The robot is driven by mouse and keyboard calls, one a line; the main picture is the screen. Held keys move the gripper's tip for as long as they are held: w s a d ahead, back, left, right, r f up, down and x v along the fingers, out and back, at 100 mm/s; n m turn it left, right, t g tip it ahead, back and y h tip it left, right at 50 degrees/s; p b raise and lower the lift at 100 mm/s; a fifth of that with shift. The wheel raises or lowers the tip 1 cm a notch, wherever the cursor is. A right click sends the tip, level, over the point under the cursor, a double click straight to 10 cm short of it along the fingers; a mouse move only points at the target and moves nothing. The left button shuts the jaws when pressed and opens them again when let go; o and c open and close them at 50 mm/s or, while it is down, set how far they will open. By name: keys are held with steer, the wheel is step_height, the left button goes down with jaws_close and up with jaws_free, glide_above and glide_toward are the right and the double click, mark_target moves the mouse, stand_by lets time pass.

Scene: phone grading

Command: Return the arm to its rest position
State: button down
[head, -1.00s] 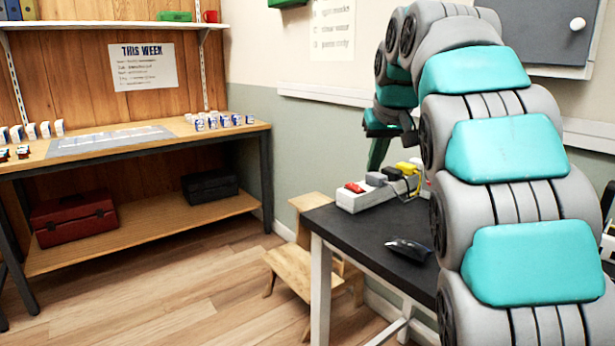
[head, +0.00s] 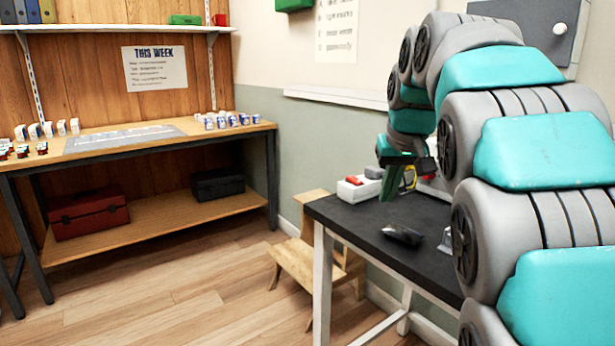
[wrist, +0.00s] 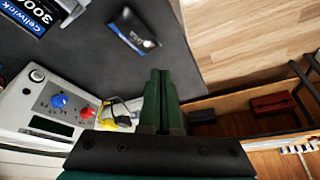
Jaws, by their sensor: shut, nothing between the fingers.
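My teal and grey arm fills the right side of the head view and hides part of the table.
A wooden step stool (head: 305,262) stands beside the table. A workbench (head: 215,134) is at the left; open floor lies between.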

steer(key=s+f+g, duration=0.2)
steer(key=s+f, duration=0.7)
steer(key=s, duration=0.3)
steer(key=s+f+g, duration=0.2)
steer(key=s+f, duration=0.6)
steer(key=s, duration=0.5)
steer(key=s+f+g, duration=0.2)
steer(key=s+f, duration=0.7)
steer(key=s, duration=0.4)
steer(key=shift+s+a+f, duration=0.2)
steer(key=shift+a+f, duration=0.1)
steer(key=shift+f, duration=0.05)
